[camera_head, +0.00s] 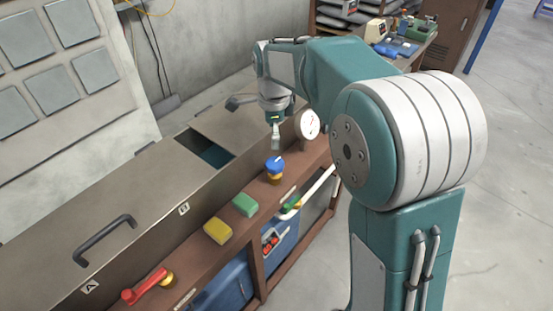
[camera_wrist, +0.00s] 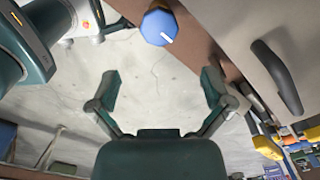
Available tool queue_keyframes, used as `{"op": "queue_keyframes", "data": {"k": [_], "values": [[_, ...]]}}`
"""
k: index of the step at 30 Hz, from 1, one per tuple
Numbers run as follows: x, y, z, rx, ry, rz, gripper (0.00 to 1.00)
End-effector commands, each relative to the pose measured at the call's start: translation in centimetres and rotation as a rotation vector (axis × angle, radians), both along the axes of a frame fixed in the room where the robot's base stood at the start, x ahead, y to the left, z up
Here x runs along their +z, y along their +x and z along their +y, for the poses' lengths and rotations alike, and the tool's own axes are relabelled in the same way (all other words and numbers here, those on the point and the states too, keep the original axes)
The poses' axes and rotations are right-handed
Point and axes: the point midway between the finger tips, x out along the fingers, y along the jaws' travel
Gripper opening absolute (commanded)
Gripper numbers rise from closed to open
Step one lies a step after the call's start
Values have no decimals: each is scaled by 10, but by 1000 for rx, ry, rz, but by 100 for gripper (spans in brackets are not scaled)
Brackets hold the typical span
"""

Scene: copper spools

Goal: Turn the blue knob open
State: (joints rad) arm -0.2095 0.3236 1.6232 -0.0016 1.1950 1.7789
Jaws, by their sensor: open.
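The blue knob (camera_head: 274,165) sits on a yellow base on the brown ledge, to the left of my arm. In the wrist view the blue knob (camera_wrist: 159,27) is at the top centre, with a white line on its face pointing toward the lower right. My gripper (camera_head: 276,145) is just above the knob in the head view, pointing down. In the wrist view my gripper (camera_wrist: 160,90) has its two fingers spread wide with nothing between them. The knob lies beyond the fingertips there, not between them. Whether anything touches the knob is not clear.
A round white gauge (camera_head: 308,124) stands on the ledge behind the knob. A green block (camera_head: 245,204), a yellow block (camera_head: 218,231) and a red handle (camera_head: 144,287) lie along the ledge in front. A black handle (camera_wrist: 277,76) is on the lid at right.

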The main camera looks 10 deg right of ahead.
Motion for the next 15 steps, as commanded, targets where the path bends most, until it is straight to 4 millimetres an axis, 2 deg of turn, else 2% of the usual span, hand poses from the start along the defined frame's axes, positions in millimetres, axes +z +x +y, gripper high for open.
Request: {"op": "queue_keyframes", "data": {"k": [9,15], "values": [[-59,-1,-3,1,1,4,100],[-87,-1,-2,1,1,3,100]]}}
